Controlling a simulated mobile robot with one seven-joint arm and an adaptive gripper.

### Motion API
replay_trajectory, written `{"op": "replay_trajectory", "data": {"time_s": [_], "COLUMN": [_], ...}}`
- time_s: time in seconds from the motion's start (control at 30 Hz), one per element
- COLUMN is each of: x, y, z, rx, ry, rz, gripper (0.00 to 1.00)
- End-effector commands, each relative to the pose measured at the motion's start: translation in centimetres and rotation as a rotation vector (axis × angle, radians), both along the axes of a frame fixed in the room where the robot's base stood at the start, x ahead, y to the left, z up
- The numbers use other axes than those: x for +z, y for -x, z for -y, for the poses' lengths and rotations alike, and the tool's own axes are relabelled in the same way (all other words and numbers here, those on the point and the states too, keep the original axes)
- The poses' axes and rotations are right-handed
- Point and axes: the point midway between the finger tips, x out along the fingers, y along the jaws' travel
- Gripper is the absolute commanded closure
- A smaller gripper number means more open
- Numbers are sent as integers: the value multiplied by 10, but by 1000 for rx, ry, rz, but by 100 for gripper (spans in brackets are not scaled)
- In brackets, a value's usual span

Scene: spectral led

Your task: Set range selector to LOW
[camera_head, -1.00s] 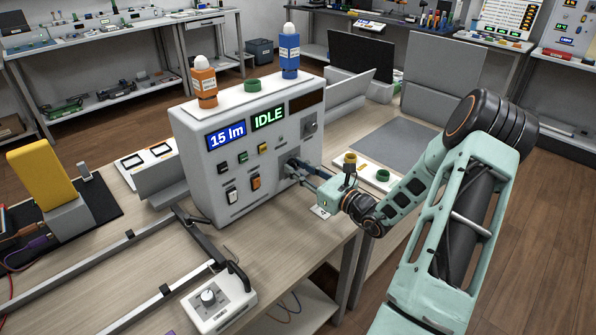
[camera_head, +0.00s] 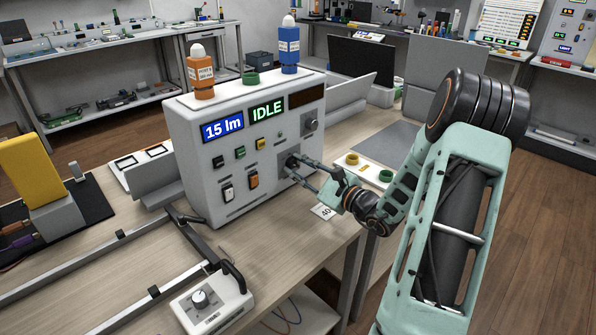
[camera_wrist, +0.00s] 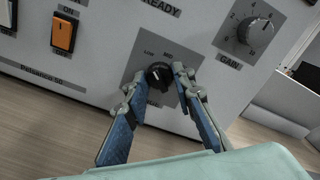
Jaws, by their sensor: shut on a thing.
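The range selector is a small black knob (camera_wrist: 158,76) on a grey plate (camera_wrist: 138,62) on the front of the instrument, with LOW and MID printed above it. My gripper (camera_wrist: 159,72) is shut on the knob, one blue-padded finger on each side. The knob's pointer is too small and dark to read, so its setting cannot be told. In the head view my gripper (camera_head: 292,167) reaches in from the right to the plate at the lower right of the white instrument (camera_head: 185,160). The fingers partly hide the knob there.
The blue display (camera_head: 222,128) reads 15 lm and the green one (camera_head: 267,113) IDLE. The GAIN knob (camera_wrist: 248,27) is up and right of the selector. Rocker switches, one orange (camera_wrist: 64,32), are to the left. Orange (camera_head: 201,75) and blue (camera_head: 289,50) bottles stand on top.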

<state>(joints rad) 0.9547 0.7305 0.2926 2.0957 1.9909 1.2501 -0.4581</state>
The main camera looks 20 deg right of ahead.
Motion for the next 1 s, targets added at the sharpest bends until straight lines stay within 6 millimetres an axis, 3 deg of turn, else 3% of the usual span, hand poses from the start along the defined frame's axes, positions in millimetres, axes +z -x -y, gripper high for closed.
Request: {"op": "replay_trajectory", "data": {"time_s": [0.47, 0.5, 0.63, 1.0], "x": [0, 0, 0, 0], "y": [0, 0, 0, 6], "z": [0, 0, 0, 2], "rx": [0, 0, 0, -1], "ry": [14, 14, 14, 13], "rz": [3, 3, 3, 4], "gripper": [100, 74, 59, 59]}}
